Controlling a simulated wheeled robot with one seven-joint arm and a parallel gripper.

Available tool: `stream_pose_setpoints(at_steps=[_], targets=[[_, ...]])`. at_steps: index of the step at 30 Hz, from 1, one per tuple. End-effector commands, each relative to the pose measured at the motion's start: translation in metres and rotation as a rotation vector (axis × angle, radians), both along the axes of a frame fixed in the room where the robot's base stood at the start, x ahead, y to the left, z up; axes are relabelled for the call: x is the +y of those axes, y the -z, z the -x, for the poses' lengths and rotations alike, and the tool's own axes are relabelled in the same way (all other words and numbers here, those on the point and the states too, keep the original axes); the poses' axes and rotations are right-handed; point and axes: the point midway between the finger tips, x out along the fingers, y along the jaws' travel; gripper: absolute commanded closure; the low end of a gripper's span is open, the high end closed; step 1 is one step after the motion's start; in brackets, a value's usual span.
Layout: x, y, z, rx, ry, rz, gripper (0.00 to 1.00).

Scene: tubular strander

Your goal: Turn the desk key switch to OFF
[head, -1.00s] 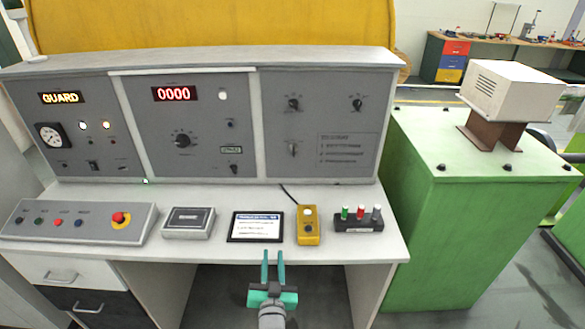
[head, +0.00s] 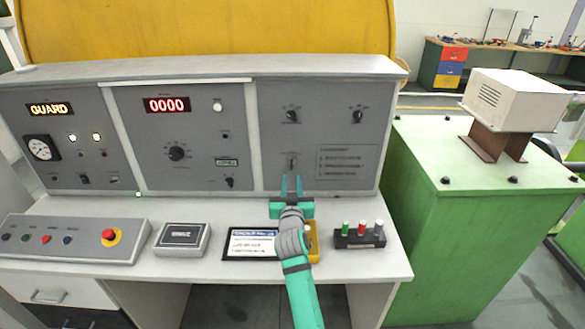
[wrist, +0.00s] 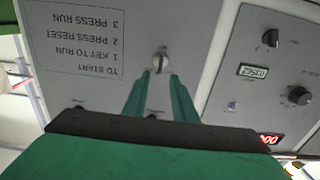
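The key switch (head: 291,162) is a small silver lock with an upright key, low on the right-hand grey panel of the desk. In the wrist view the key switch (wrist: 159,62) shows just beyond my fingertips, in line with the gap between them. My gripper (head: 291,179) has teal fingers and stands in front of the panel just below the switch. In the wrist view my gripper (wrist: 160,75) is open, with a narrow empty gap. I cannot tell whether the fingertips touch the key. Its position marks are too small to read.
Two black knobs (head: 291,116) sit above the switch, and a printed start notice (wrist: 88,40) is beside it. Below my arm are a yellow pendant (head: 313,240), a tablet (head: 250,244) and a block with coloured pegs (head: 358,235). A green cabinet (head: 460,230) stands right.

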Motion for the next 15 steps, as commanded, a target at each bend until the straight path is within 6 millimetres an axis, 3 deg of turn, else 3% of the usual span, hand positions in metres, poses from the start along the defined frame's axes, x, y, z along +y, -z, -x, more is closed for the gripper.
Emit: stream_pose_setpoints(at_steps=[9,15], targets=[[0.0,-0.001,-0.055,0.001,0.0,0.002,0.75],[0.0,0.0,-0.076,0.001,0.001,0.001,0.75]])
